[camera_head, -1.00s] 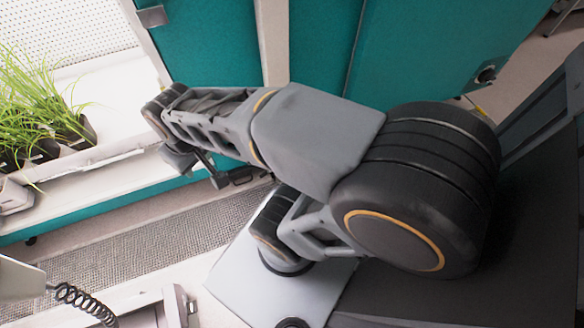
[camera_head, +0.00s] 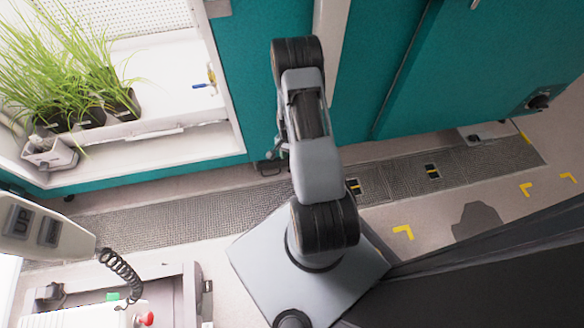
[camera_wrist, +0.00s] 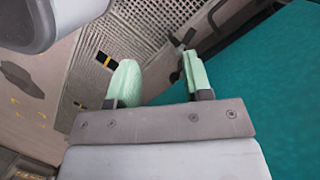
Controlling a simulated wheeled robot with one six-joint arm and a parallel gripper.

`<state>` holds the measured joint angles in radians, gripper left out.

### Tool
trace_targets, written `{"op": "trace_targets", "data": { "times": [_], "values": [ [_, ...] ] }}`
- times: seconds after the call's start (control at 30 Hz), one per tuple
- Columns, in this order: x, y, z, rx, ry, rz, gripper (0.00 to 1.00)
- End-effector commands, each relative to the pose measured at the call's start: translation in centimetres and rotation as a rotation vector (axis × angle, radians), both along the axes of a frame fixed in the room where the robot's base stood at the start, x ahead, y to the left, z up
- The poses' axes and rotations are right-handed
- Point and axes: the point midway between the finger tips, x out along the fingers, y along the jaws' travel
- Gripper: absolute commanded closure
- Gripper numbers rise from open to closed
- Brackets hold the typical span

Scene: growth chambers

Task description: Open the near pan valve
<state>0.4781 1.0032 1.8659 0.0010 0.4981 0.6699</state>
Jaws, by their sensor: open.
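A small valve with a blue handle (camera_head: 211,77) and a brass-coloured part sits inside the open chamber, by the right end of the white pan (camera_head: 165,98). In the head view my arm hides most of the gripper. The valve is not in the wrist view.
Potted grass (camera_head: 75,85) stands in the chamber, left of the valve. Teal doors (camera_head: 430,60) rise behind my arm. A hand control with a coiled cord (camera_head: 50,228) and a cart (camera_head: 120,300) are at lower left. Floor grating (camera_head: 170,212) runs along the chamber front.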

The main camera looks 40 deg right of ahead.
Motion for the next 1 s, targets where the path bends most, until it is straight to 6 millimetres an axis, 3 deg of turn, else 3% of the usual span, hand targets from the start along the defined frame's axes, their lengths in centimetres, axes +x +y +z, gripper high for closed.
{"op": "trace_targets", "data": {
  "times": [0.03,0.1,0.2,0.33,0.57,1.0],
  "values": [
    [0.1,-0.8,-2.4,-0.024,-0.007,-0.096,0.54],
    [0.9,-1.9,-5.0,-0.07,-0.041,-0.248,0.54],
    [2.5,-3.1,-6.6,-0.121,-0.099,-0.418,0.54],
    [3.8,-3.9,-6.9,-0.152,-0.148,-0.547,0.54],
    [4.2,-4.1,-8.9,-0.162,-0.162,-0.607,0.54],
    [4.2,-4.1,-17.2,-0.162,-0.162,-0.605,0.54]
  ]
}}
